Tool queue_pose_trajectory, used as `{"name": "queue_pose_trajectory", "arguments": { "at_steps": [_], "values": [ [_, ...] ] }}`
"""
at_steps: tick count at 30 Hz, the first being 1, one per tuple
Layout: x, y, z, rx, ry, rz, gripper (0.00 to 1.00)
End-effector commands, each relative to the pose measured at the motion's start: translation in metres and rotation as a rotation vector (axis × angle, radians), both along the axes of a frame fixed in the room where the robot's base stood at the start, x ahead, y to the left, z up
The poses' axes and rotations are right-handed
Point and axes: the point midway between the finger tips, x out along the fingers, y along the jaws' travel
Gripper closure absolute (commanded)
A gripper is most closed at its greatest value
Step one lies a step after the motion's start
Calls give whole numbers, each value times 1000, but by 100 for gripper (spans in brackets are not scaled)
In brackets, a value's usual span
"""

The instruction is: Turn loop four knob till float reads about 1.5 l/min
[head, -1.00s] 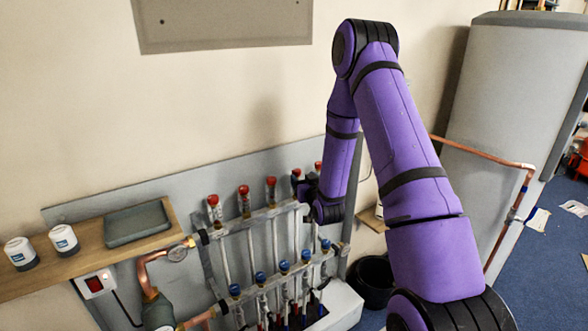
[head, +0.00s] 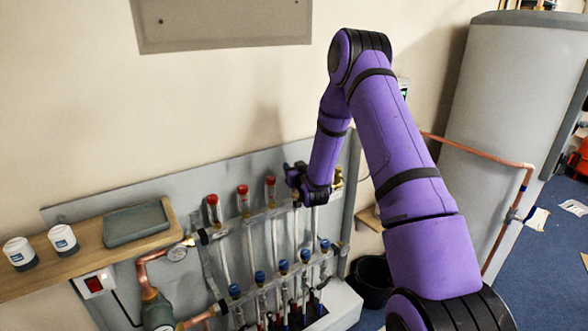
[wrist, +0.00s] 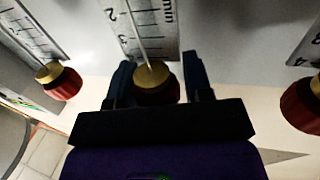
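Red knobs with brass collars top the row of float meters. The first three knobs from the left, including the third (head: 270,181), show in the head view. My gripper (head: 293,174) is at the fourth place and hides that knob there. In the wrist view, a red knob (wrist: 157,96) with a brass collar sits between the two fingers of my gripper (wrist: 160,78). The fingers stand apart on either side of it; firm contact does not show. The scale (wrist: 145,28) beyond it is partly visible, but I cannot read the float.
Neighbouring knobs sit left (wrist: 62,82) and right (wrist: 305,103) in the wrist view. Blue-capped valves (head: 283,267) line the lower rail. A wooden shelf (head: 85,256) with two white-labelled jars is at left. A grey tank (head: 510,100) stands at right.

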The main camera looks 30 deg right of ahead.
Motion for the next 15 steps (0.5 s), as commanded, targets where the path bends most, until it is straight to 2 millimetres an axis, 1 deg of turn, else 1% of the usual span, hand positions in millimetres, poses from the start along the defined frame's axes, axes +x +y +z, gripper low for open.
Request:
{"name": "queue_pose_trajectory", "arguments": {
  "at_steps": [1, 4, 5, 10, 15],
  "values": [
    [0, 0, 0, 0, 0, 0, 65],
    [0, 0, 0, 0, 0, 0, 88],
    [0, 0, 0, 0, 0, 0, 89],
    [0, 0, 0, 0, -1, 16, 89],
    [0, 0, 1, -2, -3, 103, 89]
  ]
}}
